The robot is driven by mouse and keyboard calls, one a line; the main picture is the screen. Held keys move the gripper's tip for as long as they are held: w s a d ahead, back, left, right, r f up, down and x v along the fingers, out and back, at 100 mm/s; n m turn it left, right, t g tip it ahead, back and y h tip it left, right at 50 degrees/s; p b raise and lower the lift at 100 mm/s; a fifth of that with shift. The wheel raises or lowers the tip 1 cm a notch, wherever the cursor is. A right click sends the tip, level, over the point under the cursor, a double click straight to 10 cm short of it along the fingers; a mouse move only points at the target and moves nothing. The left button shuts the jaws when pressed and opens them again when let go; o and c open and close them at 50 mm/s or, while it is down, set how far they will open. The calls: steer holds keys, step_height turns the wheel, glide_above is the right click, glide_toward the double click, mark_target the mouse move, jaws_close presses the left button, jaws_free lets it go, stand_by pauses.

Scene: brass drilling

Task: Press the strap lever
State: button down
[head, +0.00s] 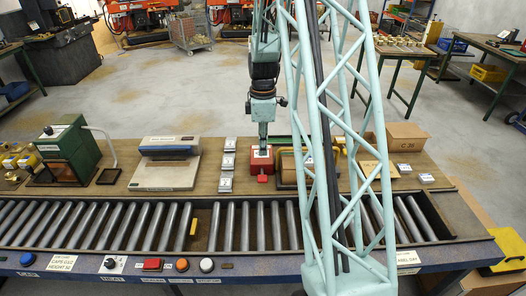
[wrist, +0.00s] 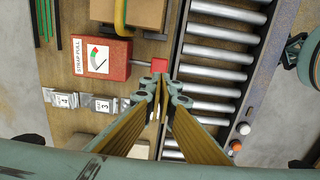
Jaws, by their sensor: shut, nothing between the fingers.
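The red strap-pull box (head: 262,158) stands on the bench behind the rollers. It also shows in the wrist view (wrist: 115,72), with a dial gauge labelled STRAP PULL. Its red lever knob (head: 263,179) sticks out from the front toward the conveyor. In the wrist view the knob (wrist: 159,65) sits just beyond my fingertips. My gripper (head: 263,146) points down over the box area, shut and empty. In the wrist view its fingertips (wrist: 167,88) are close to the knob; I cannot tell if they touch it.
Several small numbered blocks (head: 227,162) stand left of the box. A cardboard parcel (wrist: 130,12) with a yellow strap is close on the other side. The roller conveyor (head: 150,227) runs in front. A grey-white machine (head: 167,163) and a green press (head: 70,145) stand farther left.

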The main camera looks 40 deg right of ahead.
mark_target(263, 181)
steer(key=shift+f, duration=6.35)
steer(key=shift+f, duration=0.1)
steer(key=shift+s+a+f+b, duration=0.2)
steer(key=shift+f+b, duration=0.45)
steer(key=shift+b, duration=0.05)
steer(key=shift+s+a+f+b, duration=0.15)
steer(key=shift+s+f+b, duration=0.05)
steer(key=shift+f+b, duration=0.45)
steer(key=shift+s+a+f+b, duration=0.2)
steer(key=shift+f+b, duration=0.4)
steer(key=shift+b, duration=0.1)
steer(key=shift+r, duration=0.1)
steer(key=s+a+r+p, duration=0.1)
steer(key=r, duration=0.5)
steer(key=s+a+r+p, duration=0.1)
steer(key=s+r, duration=0.1)
steer(key=r, duration=0.5)
steer(key=shift+a+r, duration=0.15)
steer(key=shift+a, duration=0.25)
